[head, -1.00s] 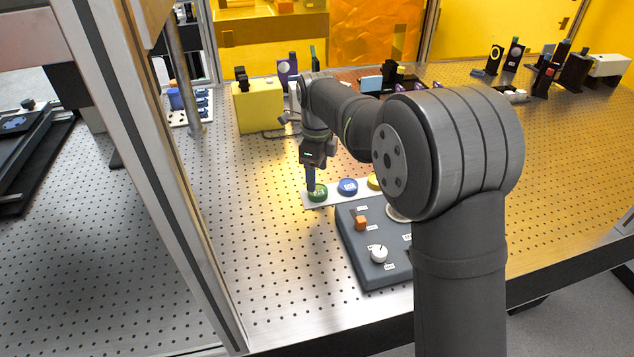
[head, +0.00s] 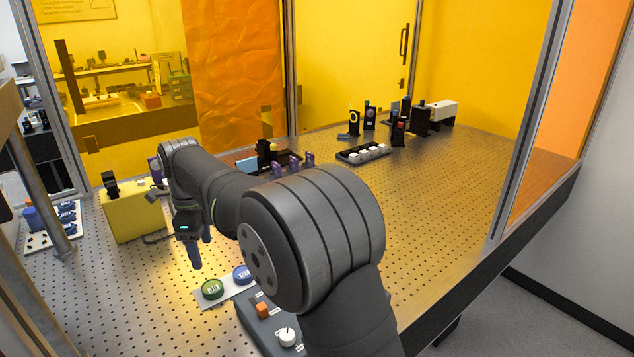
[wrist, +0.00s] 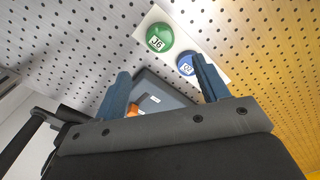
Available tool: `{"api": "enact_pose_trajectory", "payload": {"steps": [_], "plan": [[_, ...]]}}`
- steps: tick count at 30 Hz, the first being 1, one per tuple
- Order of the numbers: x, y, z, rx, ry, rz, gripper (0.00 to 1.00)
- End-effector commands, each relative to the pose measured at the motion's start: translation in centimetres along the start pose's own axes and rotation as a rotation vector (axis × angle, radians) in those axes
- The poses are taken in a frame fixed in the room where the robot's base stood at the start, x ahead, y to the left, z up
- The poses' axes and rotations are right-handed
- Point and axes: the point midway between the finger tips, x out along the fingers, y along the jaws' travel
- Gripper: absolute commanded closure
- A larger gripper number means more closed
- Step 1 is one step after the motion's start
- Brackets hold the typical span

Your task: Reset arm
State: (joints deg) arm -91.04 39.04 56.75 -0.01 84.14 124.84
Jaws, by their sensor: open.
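My gripper (head: 200,252) hangs over the perforated table, above and behind the white strip with the buttons. In the wrist view its two blue fingers (wrist: 162,85) are spread apart with nothing between them. A green button (head: 211,289) and a blue button (head: 242,274) sit on the white strip (head: 226,293); the green one (wrist: 159,37) and the blue one (wrist: 186,63) also show in the wrist view. The fingers are apart from both. My arm hides the rest of the strip.
A dark grey control box (head: 256,324) with an orange switch (head: 262,310) and a white knob (head: 288,337) stands in front. A yellow block (head: 134,215) is at left. Optics (head: 398,130) stand at the back. The right side of the table is clear.

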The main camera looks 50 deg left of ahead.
Motion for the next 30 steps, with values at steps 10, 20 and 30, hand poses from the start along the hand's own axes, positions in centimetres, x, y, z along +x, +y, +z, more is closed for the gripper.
{"api": "enact_pose_trajectory", "payload": {"steps": [10,20,30], "plan": [[6.5,0.1,-0.1,0.000,0.003,0.004,0.32],[10.2,0.0,0.0,0.000,-0.002,-0.003,0.32],[7.4,0.0,0.0,0.000,0.000,0.000,0.32]]}}
